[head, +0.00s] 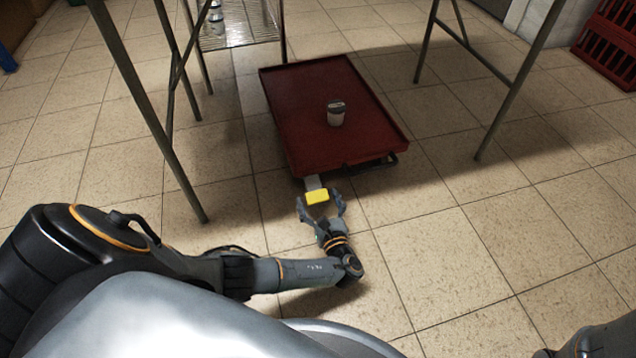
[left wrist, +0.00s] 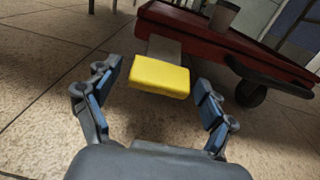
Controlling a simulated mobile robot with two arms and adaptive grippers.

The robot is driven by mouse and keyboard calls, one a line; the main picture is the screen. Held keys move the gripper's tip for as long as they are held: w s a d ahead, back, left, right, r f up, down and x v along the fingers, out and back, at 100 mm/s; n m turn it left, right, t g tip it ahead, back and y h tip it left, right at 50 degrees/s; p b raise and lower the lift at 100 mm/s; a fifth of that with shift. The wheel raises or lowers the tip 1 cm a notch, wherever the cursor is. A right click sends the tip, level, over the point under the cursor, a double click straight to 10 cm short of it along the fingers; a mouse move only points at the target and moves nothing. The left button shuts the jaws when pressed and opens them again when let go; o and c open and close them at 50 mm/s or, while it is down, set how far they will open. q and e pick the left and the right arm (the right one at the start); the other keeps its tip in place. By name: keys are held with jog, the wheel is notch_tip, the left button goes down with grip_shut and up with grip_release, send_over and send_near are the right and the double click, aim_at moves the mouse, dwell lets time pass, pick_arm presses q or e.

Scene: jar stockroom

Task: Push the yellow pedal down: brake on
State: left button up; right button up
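The yellow pedal (head: 317,197) sticks out on a grey bar from the near edge of a low dark red cart (head: 290,112). In the left wrist view the pedal (left wrist: 159,77) lies just beyond and between the fingers, with the cart (left wrist: 220,38) behind it. My left gripper (head: 321,207) is open, low near the floor, with its fingertips around the pedal's near side. It also shows open in the left wrist view (left wrist: 160,90). I cannot tell whether a finger touches the pedal. My right gripper is not in view.
A jar with a dark lid (head: 336,113) stands on the cart. Thin metal legs (head: 150,110) rise left of the cart and others (head: 520,80) right of it. A red crate (head: 608,45) is at the far right. Tiled floor is clear right of the gripper.

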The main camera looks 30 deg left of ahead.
aim_at(318, 198)
pick_arm(q)
jog(key=shift+r, duration=0.1)
notch_tip(318, 198, up, 10)
jog(key=shift+f, duration=0.1)
dwell(0.6)
dwell(0.4)
